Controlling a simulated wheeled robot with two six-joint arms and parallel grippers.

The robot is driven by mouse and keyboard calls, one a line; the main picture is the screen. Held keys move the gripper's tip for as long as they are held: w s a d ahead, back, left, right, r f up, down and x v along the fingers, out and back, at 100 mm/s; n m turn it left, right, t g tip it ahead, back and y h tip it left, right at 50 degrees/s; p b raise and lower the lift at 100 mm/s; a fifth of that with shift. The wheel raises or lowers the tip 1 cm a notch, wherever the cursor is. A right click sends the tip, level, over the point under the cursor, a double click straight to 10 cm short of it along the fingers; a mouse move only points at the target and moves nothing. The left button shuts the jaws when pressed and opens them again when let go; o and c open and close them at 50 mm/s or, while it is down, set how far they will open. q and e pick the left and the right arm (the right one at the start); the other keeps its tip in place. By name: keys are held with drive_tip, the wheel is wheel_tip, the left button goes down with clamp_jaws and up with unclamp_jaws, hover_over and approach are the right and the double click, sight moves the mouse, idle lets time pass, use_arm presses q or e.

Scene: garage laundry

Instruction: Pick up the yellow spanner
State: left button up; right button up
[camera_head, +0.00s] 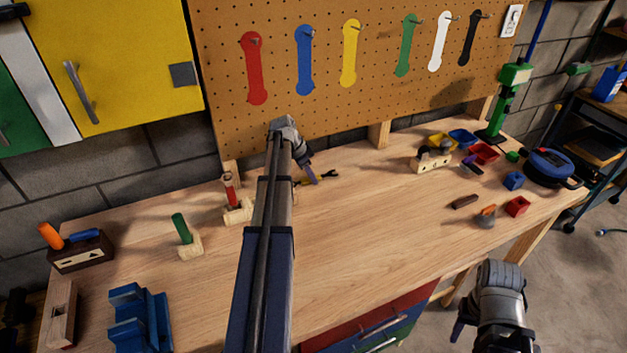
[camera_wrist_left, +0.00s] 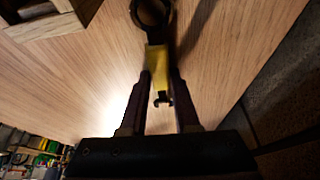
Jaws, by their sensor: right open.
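The yellow spanner (camera_head: 323,177) lies at the back of the wooden workbench, partly hidden by my left gripper in the head view. Its yellow handle and dark ends also show in the left wrist view (camera_wrist_left: 157,57). My left gripper (camera_head: 312,178) reaches down over the handle. In the left wrist view its two fingers (camera_wrist_left: 160,80) are on either side of the handle, very close to it. I cannot tell whether they press on it. My right gripper (camera_head: 494,335) is open and empty, in front of the bench at the lower right.
A wooden block with a red-handled tool (camera_head: 237,208) stands left of the spanner. The pegboard (camera_head: 340,110) rises behind, with several coloured spanner outlines. Bins and small blocks (camera_head: 517,206) sit at the right.

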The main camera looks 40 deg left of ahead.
use_arm(q)
clamp_jaws()
idle(0.3)
wheel_tip(320, 180, up, 12)
drive_tip(key=p, duration=1.2)
drive_tip(key=s+d, duration=0.4)
drive_tip(key=d, duration=0.5)
drive_tip(key=s+d, duration=0.5)
drive_tip(key=d, duration=0.3)
drive_tip(key=shift+d, duration=0.4)
